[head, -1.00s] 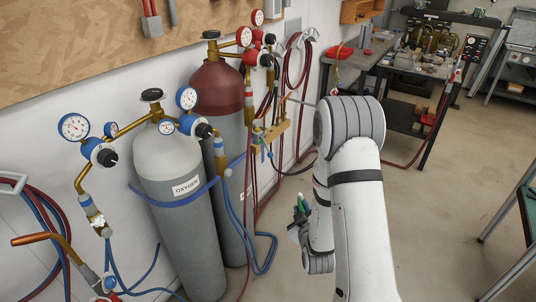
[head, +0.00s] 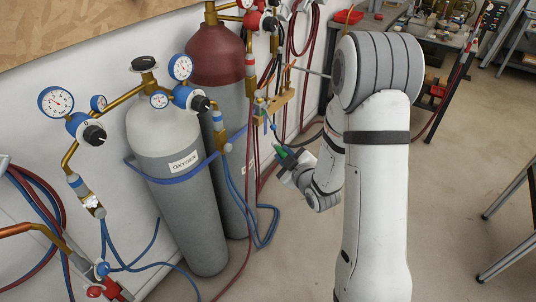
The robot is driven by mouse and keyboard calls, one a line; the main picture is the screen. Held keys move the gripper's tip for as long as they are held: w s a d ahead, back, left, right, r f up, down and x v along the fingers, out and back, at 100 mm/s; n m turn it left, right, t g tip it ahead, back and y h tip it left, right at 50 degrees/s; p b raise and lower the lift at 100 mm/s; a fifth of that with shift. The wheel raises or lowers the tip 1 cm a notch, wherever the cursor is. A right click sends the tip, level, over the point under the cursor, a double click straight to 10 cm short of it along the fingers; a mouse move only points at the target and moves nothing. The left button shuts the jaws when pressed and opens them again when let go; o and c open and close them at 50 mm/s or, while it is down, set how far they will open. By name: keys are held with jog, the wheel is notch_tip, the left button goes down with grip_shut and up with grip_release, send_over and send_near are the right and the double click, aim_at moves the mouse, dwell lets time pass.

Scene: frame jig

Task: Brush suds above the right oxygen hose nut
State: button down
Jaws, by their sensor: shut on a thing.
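The grey oxygen cylinder (head: 185,225) stands upright with a white OXYGEN label and brass manifold. Its right regulator (head: 190,98) has two gauges. Below that regulator, the right oxygen hose nut (head: 222,143) sits where the blue hose goes down. My gripper (head: 285,160) is to the right of this nut and somewhat lower in the picture, apart from it. It is shut on a small green-handled tool (head: 281,153), seemingly the brush. Its bristle end and any suds are too small to make out.
A dark red cylinder (head: 216,60) stands behind, with its own regulator. A wooden rack (head: 275,105) on the wall lies beyond my gripper. Blue hoses (head: 265,230) loop below. A left oxygen regulator (head: 85,128) is at far left.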

jog(key=s+a+r+n+g+y+b, duration=0.2)
jog(key=s+a+r+n+g+y, duration=0.4)
jog(key=r+n+g+y, duration=0.15)
jog(key=shift+t, duration=0.45)
jog(key=shift+w+d+x, duration=0.1)
jog(key=shift+w+x, duration=0.05)
jog(key=shift+x, duration=0.8)
jog(key=shift+w+d+x, duration=0.1)
jog(key=shift+w+x, duration=0.05)
jog(key=shift+x, duration=0.85)
jog(key=shift+w+d+x, duration=0.1)
jog(key=shift+w+x, duration=0.1)
jog(key=shift+x, duration=0.75)
jog(key=shift+w+a+r, duration=0.15)
jog(key=shift+w+a, duration=0.3)
jog(key=shift+a, duration=0.2)
jog(key=shift+w, duration=0.1)
jog(key=shift+w+d, duration=1.25)
jog(key=shift+w, duration=0.2)
jog(key=s+a, duration=0.2)
jog(key=s, duration=0.1)
jog(key=shift+a+b, duration=0.25)
jog(key=shift+b, duration=0.05)
